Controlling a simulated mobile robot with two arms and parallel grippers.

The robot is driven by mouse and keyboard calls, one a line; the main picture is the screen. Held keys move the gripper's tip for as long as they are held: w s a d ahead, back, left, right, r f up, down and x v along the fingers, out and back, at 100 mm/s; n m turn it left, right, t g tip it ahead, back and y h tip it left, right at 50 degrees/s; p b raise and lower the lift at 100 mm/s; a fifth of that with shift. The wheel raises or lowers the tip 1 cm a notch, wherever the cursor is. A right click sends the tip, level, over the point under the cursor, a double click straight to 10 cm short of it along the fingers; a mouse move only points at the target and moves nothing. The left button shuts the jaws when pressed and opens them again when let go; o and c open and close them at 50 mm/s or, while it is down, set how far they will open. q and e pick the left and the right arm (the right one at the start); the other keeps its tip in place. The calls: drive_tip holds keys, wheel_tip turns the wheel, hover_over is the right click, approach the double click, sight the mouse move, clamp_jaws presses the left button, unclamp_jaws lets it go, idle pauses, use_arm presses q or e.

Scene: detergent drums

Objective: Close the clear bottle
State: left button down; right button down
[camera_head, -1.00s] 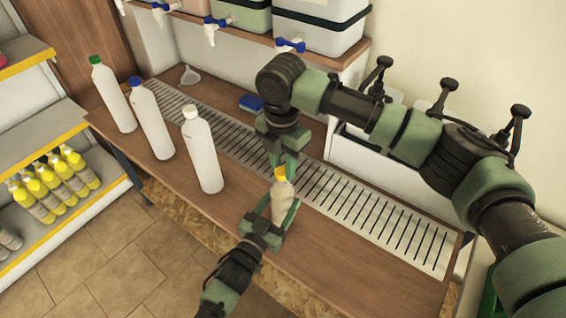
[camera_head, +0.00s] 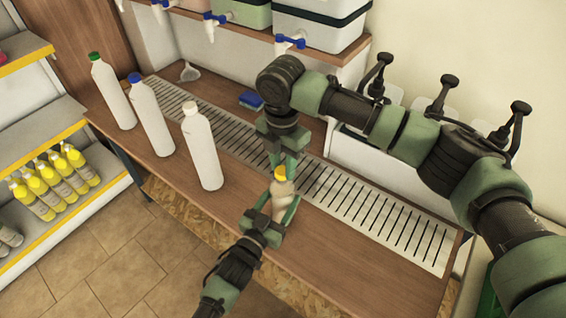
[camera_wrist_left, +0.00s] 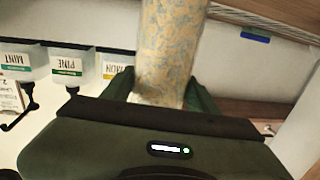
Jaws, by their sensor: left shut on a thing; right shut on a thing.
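The clear bottle (camera_head: 281,207) is upright or nearly so above the wooden counter, with my left gripper (camera_head: 284,206) shut around its body. In the left wrist view the bottle (camera_wrist_left: 170,50) fills the space between the fingers, its see-through wall mottled. A yellow cap (camera_head: 280,173) is at the top of the bottle, and my right gripper (camera_head: 282,163) is shut on it from above. The cap appears to meet the bottle's neck. Whether it is seated or threaded cannot be told.
Three white bottles with green, blue and white caps (camera_head: 203,150) stand on the counter (camera_head: 330,262) to the left. A slotted drain grate (camera_head: 385,222) runs behind. A blue sponge (camera_head: 251,100) and a funnel (camera_head: 189,72) lie at the back. Tapped drums (camera_head: 322,30) sit on the shelf above.

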drive_tip(key=m, duration=0.7)
drive_tip(key=shift+s, duration=0.15)
drive_tip(key=m, duration=0.5)
drive_tip(key=shift+s+m, duration=0.1)
drive_tip(key=shift+m, duration=0.2)
drive_tip(key=m, duration=0.5)
drive_tip(key=shift+f, duration=0.1)
drive_tip(key=m, duration=0.3)
drive_tip(key=shift+s, duration=0.1)
drive_tip(key=m, duration=0.5)
drive_tip(key=shift+a, duration=0.15)
drive_tip(key=m, duration=1.2)
drive_tip(key=shift+a+m, duration=0.1)
drive_tip(key=shift+m, duration=0.2)
drive_tip(key=m, duration=0.7)
drive_tip(key=shift+w, duration=0.25)
drive_tip(key=m, duration=0.6)
drive_tip(key=shift+w+m, duration=0.1)
drive_tip(key=shift+m, duration=0.3)
